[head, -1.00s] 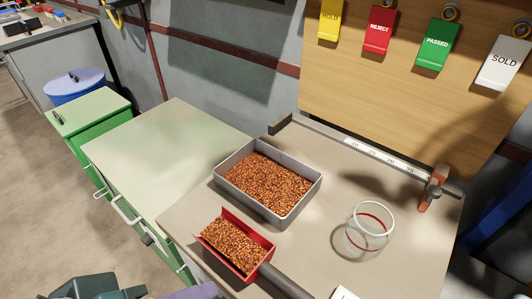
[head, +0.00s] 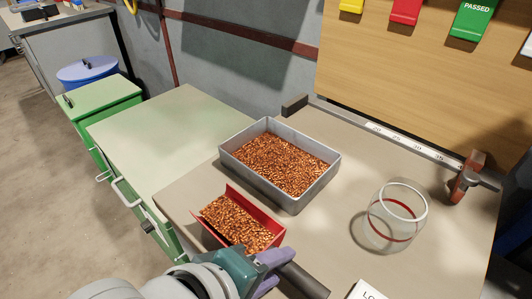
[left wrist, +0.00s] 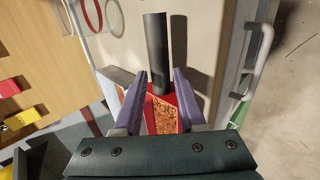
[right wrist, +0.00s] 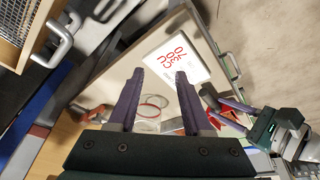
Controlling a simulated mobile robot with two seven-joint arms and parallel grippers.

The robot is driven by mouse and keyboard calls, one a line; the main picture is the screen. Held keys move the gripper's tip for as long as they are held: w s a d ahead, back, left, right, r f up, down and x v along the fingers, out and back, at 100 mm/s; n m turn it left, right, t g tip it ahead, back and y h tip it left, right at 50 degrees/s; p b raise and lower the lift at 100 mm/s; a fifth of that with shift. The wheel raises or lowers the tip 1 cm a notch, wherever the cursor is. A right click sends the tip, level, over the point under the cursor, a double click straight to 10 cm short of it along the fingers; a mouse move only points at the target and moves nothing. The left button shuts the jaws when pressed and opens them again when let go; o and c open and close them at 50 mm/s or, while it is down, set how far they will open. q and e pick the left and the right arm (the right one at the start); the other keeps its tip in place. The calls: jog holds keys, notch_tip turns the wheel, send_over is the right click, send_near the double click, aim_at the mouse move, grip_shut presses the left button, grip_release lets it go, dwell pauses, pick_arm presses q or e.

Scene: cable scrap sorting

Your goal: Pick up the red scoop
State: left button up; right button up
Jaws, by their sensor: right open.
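The red scoop (head: 264,220) lies on the bench, filled with copper-coloured granules, its dark handle (head: 302,281) pointing to the lower right in the head view. My left gripper (head: 276,270) is over the scoop where the bowl meets the handle. In the left wrist view, the open jaws (left wrist: 157,78) have one finger on each side of the scoop (left wrist: 175,97) and handle (left wrist: 155,45), with a gap visible; contact is not clear. My right gripper (right wrist: 158,82) shows only in its own wrist view, open and empty, above the bench.
A grey tray (head: 301,203) of granules stands just behind the scoop. A clear jar with a red band (head: 397,212) stands to the right, near a ruler rail (head: 400,137). A white card (head: 367,291) lies at the front. A green cabinet (head: 165,135) stands left.

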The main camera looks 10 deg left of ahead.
pick_arm(q)
jog(key=shift+w+d+f, duration=0.3)
jog(key=shift+w+f, duration=0.05)
jog(key=shift+f, duration=0.1)
grip_shut()
jog(key=shift+r, duration=0.15)
dwell(1.0)
